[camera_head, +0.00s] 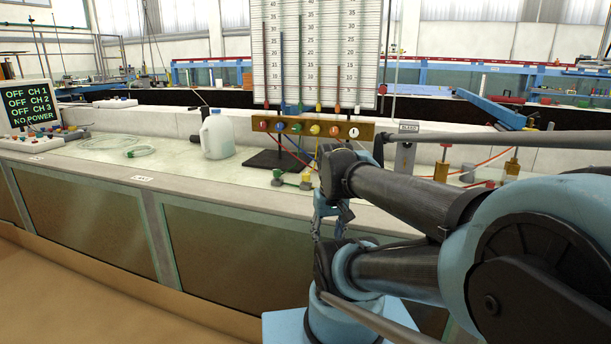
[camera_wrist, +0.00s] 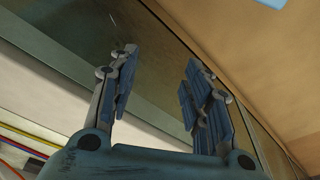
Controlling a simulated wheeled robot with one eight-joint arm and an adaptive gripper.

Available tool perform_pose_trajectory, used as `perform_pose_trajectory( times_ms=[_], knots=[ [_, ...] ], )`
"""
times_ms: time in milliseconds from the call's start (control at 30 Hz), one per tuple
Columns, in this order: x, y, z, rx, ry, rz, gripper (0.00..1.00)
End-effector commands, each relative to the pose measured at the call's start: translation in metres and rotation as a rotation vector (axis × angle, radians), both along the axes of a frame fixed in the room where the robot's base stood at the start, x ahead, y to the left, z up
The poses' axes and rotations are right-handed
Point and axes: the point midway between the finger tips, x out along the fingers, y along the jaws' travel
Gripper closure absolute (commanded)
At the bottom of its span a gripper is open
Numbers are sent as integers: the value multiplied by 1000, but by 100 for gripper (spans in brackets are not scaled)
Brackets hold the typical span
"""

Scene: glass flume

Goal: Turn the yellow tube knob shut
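A row of coloured knobs sits on a brown wooden bar below the white scale board. The yellow knob (camera_head: 315,129) is in this row, between a green one and an orange-red one. Its turn position is too small to tell. My gripper (camera_head: 332,212) is in front of the flume's near edge, lower than the knobs and apart from them. In the wrist view, my gripper (camera_wrist: 160,85) has its two fingers spread with nothing between them. The wrist view shows no knobs.
The scale board (camera_head: 318,50) stands behind the bar. A jug (camera_head: 217,134) and coiled clear tubing (camera_head: 118,145) are to the left on the flume top. A green fitting (camera_head: 290,179) lies in front of the black stand base (camera_head: 270,160). A monitor (camera_head: 27,105) stands far left.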

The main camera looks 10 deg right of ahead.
Motion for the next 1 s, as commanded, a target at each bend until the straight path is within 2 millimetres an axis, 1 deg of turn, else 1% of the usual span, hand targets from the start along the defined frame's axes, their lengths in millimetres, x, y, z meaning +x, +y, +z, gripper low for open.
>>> perform_pose_trajectory(
  times_ms=[33,200,367,500,667,700,867,1000],
  knots=[
    [10,0,13,0,5,2,52],
    [45,0,56,-1,27,7,52],
    [82,0,93,-2,48,15,52],
    [116,0,122,-3,66,21,52],
    [156,0,151,-3,88,27,52],
    [167,0,157,-4,93,29,52],
    [210,1,180,-4,115,37,52],
    [249,1,197,-5,133,44,52]
  ],
)
